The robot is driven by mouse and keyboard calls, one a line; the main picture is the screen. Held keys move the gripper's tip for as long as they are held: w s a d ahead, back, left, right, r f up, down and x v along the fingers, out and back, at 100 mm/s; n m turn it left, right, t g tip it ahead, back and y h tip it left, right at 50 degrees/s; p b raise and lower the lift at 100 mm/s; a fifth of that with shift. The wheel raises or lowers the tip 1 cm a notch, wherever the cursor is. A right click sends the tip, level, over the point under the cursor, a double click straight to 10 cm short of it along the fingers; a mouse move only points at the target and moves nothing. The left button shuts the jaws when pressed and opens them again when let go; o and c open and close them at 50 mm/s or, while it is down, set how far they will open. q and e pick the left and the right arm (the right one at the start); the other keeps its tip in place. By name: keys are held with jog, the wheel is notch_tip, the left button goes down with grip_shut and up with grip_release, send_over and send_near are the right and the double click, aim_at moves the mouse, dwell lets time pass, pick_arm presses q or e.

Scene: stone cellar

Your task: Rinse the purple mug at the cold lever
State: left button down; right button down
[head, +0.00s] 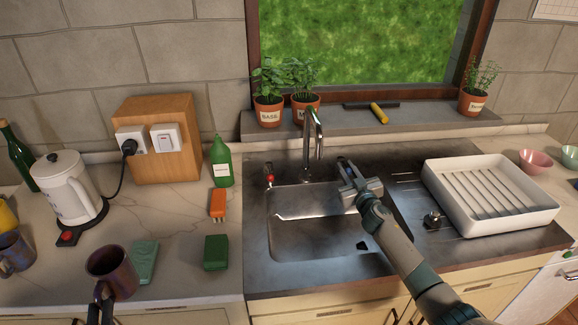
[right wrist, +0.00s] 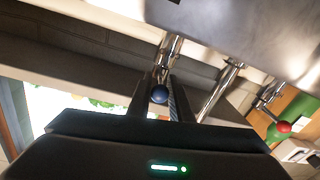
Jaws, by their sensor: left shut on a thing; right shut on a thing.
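The purple mug (head: 121,283) is upright at the lower left of the head view, over the counter left of the sink. My left gripper (head: 103,306) is shut on it at its near side, partly cut off by the frame edge. My right gripper (head: 346,170) is over the sink's back right, beside the tap (head: 308,125). In the right wrist view its fingers are shut on the blue knob of the cold lever (right wrist: 160,95). The knob is hidden by the gripper in the head view. The red knob (head: 270,180) is left of the tap; it also shows in the wrist view (right wrist: 284,127).
The sink basin (head: 310,240) has no dishes in it. A white drying rack (head: 490,195) stands right of it.

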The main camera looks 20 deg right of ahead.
jog(key=shift+d+n+y, duration=0.25)
jog(key=shift+n+y, duration=0.2)
jog(key=shift+y, duration=0.35)
jog(key=shift+d+n+y, duration=0.2)
jog(key=shift+n+y, duration=0.25)
jog(key=shift+y, duration=0.35)
jog(key=c, duration=1.6)
grip_release()
jog(key=shift+s, duration=0.1)
jog(key=shift+s+f, duration=0.15)
jog(key=shift+s, duration=0.75)
jog(key=s+b, duration=0.1)
jog(key=s, duration=0.4)
jog(key=shift+s+b, duration=0.3)
jog(key=shift+r, duration=0.2)
